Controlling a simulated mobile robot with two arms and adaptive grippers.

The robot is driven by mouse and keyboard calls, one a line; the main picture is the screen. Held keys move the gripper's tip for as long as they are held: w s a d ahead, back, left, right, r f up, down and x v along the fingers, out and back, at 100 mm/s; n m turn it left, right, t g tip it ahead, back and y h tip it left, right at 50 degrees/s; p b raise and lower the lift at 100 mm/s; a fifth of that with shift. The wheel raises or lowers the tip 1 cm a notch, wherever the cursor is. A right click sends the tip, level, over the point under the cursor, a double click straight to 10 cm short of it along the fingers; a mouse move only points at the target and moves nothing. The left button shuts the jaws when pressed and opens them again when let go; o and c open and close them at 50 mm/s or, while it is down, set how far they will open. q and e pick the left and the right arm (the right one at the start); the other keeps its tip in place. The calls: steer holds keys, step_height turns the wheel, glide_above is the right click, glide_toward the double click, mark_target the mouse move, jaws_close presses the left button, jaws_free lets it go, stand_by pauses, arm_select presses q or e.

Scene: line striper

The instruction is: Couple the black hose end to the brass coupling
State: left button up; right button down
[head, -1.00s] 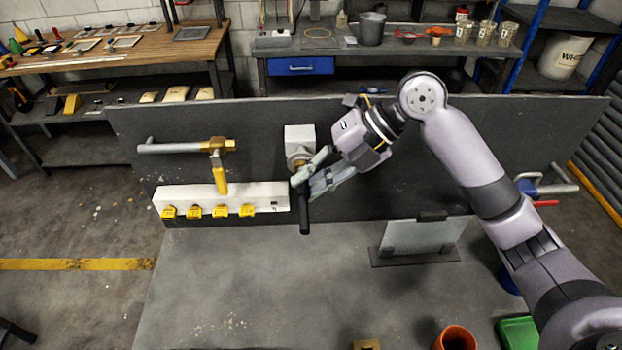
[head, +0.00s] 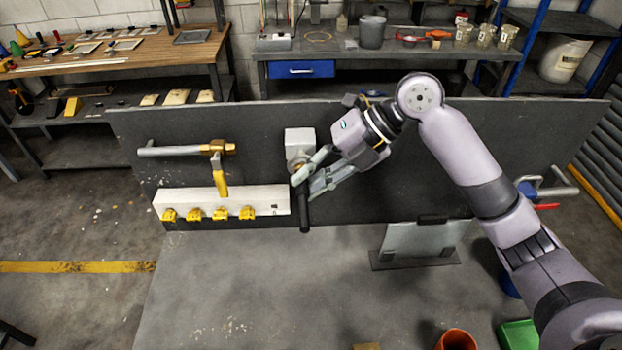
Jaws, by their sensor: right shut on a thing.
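A brass coupling (head: 217,147) sits at the right end of a grey pipe on the upright dark panel, with a yellow lever hanging below it. A black, rod-like piece (head: 304,211), which looks like the hose end, hangs upright in front of the panel, right of the coupling and apart from it. My right gripper (head: 303,180) is shut on its upper part, just below a pale box with a round metal fitting (head: 299,143). The fingers hide the top of the black piece, so I cannot tell whether it touches the fitting. My left gripper is not in view.
A white strip (head: 262,199) with several yellow clips runs low along the panel, left of the black piece. A grey plate on a stand (head: 420,240) is to the right. An orange cup (head: 457,340) and green tray (head: 518,334) are at the front. The middle bench top is clear.

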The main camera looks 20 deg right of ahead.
steer(key=shift+w+d+r, duration=0.1)
steer(key=shift+w, duration=0.3)
steer(key=c, duration=1.4)
jaws_free()
steer(key=shift+w, duration=0.1)
steer(key=o, duration=0.3)
steer(key=p+v, duration=0.2)
steer(key=v, duration=0.4)
steer(key=shift+d+r, duration=0.3)
steer(key=shift+d, duration=0.05)
